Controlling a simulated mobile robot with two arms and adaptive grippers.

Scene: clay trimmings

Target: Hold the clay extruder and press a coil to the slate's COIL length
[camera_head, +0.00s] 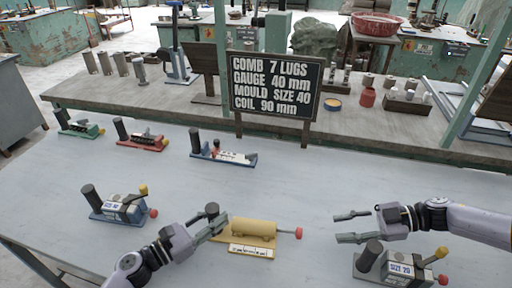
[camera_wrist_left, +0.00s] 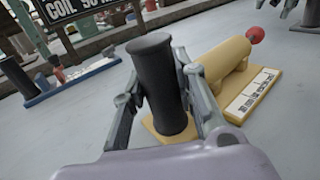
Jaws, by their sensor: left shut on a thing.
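The clay extruder (camera_head: 252,230) is a yellow barrel on a yellow base, with a red knob (camera_head: 299,232) at its right end and a white printed scale (camera_head: 250,251) along its front. It lies on the table in front of the slate (camera_head: 274,85), which reads COIL 90 mm. My left gripper (camera_head: 215,222) is shut on the extruder's dark upright handle (camera_wrist_left: 158,80), with a finger on each side of it in the left wrist view. No coil shows clearly. My right gripper (camera_head: 350,228) is open and empty, to the right of the red knob.
A SIZE 20 block tool (camera_head: 400,268) stands just below my right gripper. A similar blue-based tool (camera_head: 122,208) stands at left. Green (camera_head: 80,127), red (camera_head: 140,137) and blue (camera_head: 222,154) based tools stand further back.

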